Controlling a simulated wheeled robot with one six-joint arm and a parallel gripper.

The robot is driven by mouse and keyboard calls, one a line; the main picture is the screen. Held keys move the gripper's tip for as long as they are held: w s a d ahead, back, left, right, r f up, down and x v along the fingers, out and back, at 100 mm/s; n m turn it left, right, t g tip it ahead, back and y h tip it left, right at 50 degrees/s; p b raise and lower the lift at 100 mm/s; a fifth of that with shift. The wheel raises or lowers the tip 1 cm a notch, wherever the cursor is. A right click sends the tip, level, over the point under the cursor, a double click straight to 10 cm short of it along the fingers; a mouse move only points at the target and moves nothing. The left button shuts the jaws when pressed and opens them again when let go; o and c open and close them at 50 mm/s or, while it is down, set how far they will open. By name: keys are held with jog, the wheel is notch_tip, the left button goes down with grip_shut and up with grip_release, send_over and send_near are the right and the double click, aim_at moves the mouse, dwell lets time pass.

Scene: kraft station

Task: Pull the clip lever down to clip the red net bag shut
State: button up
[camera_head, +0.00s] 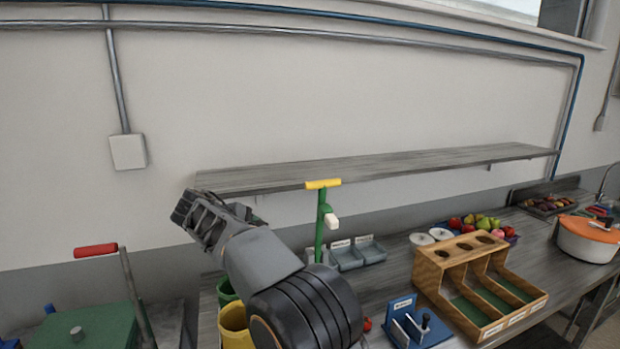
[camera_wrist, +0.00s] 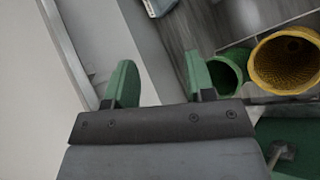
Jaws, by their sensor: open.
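A lever with a red grip (camera_head: 97,250) rises beside a green box-like machine (camera_head: 85,325) at the lower left. A green upright stand (camera_head: 320,225) with a yellow crossbar handle (camera_head: 323,184) and a white knob stands on the bench. I cannot tell which is the clip lever. No red net bag can be made out. My gripper (camera_head: 192,212) is raised in front of the wall, between the red grip and the green stand. In the wrist view its green fingers (camera_wrist: 160,82) are apart with nothing between them.
A yellow bin (camera_wrist: 257,75) and a green bin (camera_wrist: 226,75) stand at the right of the wrist view. A wall shelf (camera_head: 380,168) runs behind. A wooden compartment rack (camera_head: 440,285), a blue holder (camera_head: 403,310) and a pot (camera_head: 585,243) occupy the bench on the right.

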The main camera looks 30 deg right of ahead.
notch_tip(320, 180, up, 8)
jog(key=w+d+f+h, duration=0.1)
jog(key=w+h, duration=0.1)
jog(key=h, duration=0.1)
jog(key=n+g+h, duration=0.1)
jog(key=g+h, duration=0.1)
send_near(303, 185)
jog(key=p+x, duration=0.1)
jog(key=x, duration=1.1)
jog(key=shift+d, duration=0.1)
jog(key=shift+c, duration=0.4)
grip_shut()
